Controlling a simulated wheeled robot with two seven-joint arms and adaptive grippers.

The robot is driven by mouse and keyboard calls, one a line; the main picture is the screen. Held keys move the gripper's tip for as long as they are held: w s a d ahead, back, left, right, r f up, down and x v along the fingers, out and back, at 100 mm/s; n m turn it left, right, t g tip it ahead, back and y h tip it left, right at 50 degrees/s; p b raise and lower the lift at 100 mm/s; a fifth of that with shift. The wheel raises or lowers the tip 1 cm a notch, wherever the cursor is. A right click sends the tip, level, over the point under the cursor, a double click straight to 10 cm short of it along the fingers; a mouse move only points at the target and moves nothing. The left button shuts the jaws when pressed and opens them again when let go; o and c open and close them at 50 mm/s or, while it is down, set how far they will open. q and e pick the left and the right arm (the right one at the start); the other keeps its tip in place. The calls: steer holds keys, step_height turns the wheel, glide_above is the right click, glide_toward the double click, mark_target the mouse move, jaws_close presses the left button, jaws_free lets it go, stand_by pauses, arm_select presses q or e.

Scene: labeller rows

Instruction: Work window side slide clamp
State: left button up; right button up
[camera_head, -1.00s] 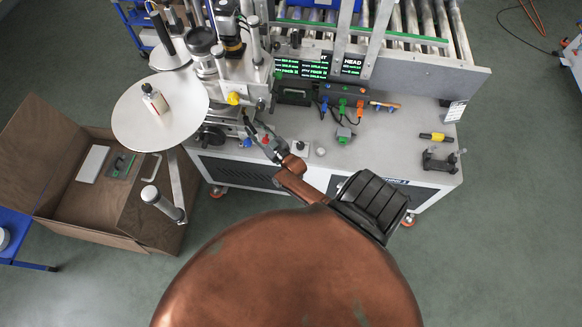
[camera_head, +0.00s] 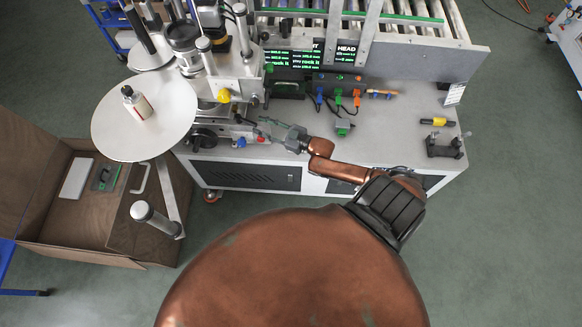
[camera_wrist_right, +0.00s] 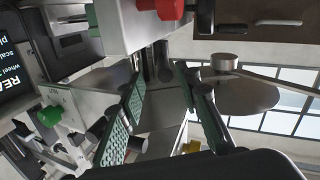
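The labeller (camera_head: 240,72) stands on the bench, with a yellow knob (camera_head: 223,95), a blue knob (camera_head: 240,142) and a red knob (camera_head: 262,140) near its slides. I cannot tell which part is the window side slide clamp. My right gripper (camera_head: 268,127) reaches left towards these knobs, low over the bench's front edge. In the right wrist view its green-padded fingers (camera_wrist_right: 160,76) are apart, with nothing seen held between them. A red knob (camera_wrist_right: 170,8) and black fittings lie beyond and above the fingertips there. My left gripper is not in view.
A roller conveyor (camera_head: 415,18) runs behind.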

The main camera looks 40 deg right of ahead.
steer(key=s+a+f+m+g+h, duration=0.35)
steer(key=s+a+f+g, duration=0.35)
steer(key=s, duration=0.4)
steer(key=s+d+f+g+h, duration=0.1)
steer(key=s+f, duration=0.3)
steer(key=f, duration=0.3)
steer(key=s+d+f+g+h+b, duration=0.1)
steer(key=s+f+g, duration=0.1)
steer(key=s+f, duration=0.2)
step_height(320, 180, down, 3)
steer(key=shift+s+r+m, duration=0.15)
steer(key=shift+s+m, duration=0.2)
steer(key=shift+s, duration=0.05)
steer(key=shift+h, duration=0.25)
